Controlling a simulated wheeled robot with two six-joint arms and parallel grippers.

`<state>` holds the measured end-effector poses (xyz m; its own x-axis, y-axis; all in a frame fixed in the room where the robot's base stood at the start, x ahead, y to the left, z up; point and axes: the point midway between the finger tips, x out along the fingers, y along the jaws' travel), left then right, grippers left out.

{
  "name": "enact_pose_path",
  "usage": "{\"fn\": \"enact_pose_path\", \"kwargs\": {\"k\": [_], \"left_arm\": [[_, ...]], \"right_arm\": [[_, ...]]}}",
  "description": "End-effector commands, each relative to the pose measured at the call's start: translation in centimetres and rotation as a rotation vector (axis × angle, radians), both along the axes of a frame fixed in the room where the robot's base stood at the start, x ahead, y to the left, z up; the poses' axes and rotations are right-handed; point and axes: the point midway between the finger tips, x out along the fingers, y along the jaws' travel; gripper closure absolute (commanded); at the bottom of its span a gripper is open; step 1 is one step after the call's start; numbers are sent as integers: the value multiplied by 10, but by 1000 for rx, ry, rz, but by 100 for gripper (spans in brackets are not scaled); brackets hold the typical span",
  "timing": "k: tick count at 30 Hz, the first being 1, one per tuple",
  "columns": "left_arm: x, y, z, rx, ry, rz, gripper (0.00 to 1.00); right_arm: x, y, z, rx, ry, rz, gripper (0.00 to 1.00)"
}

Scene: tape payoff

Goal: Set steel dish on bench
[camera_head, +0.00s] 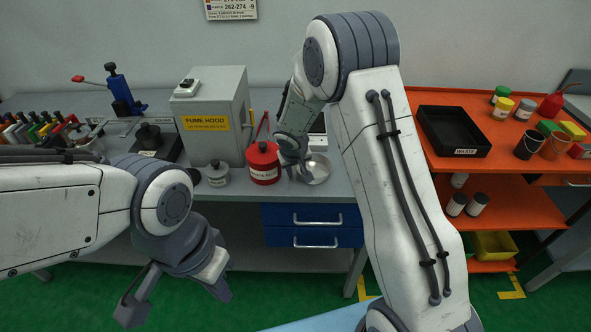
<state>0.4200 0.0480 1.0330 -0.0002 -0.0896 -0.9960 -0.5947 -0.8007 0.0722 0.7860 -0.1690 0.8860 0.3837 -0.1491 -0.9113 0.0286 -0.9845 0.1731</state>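The steel dish (318,172) is a shiny round bowl at the front edge of the grey bench (235,197), right of the red can. My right gripper (297,172) points down at the dish's left rim. Its fingers overlap the rim in the picture, and I cannot tell whether they are shut on it. I also cannot tell whether the dish rests on the bench or is just above it. My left gripper (176,300) is open and empty, low in front of the bench, with its fingers wide apart.
A red can (264,163) stands close left of my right gripper, with a grey lidded pot (217,174) beside it. The fume hood box (212,112) stands behind them. On the right, an orange cart (455,95) carries a black waste tray (483,142) and several small pots.

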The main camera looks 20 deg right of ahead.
Motion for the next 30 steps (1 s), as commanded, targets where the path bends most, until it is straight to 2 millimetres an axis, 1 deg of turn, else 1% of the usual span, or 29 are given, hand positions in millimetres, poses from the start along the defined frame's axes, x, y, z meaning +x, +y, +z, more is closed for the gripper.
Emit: {"fn": "enact_pose_path", "kwargs": {"k": [1, 2, 5, 12, 15, 18, 21, 26, 28, 29, 30], "left_arm": [[0, 0, 5, 0, 0, 0, 100], [0, 0, 5, 0, 0, 0, 100], [0, 0, 5, 0, 0, 0, 100], [0, 0, 8, 0, 0, 0, 100], [0, 0, 8, 0, 0, 0, 100], [0, 0, 8, 0, 0, 0, 100], [0, 0, 8, 0, 0, 0, 100], [0, 0, 8, 0, 0, 0, 100], [0, 0, 8, 0, 0, 0, 100], [0, 0, 8, 0, 0, 0, 100], [0, 0, 8, 0, 0, 0, 100]], "right_arm": [[0, 0, 4, 0, 0, 0, 67], [0, 0, 6, 0, -1, 0, 67], [-6, 3, 20, 1, -4, 1, 67], [-26, 11, 69, 1, -6, 1, 67], [-34, 14, 86, 1, -5, 1, 67], [-40, 16, 99, 1, -4, 2, 67], [-44, 18, 107, 1, -2, 1, 67], [-47, 19, 112, 0, 1, 2, 67], [-55, 25, 116, 1, 8, 16, 67], [-62, 31, 119, 3, 16, 29, 67], [-75, 40, 124, 5, 30, 52, 67]]}}
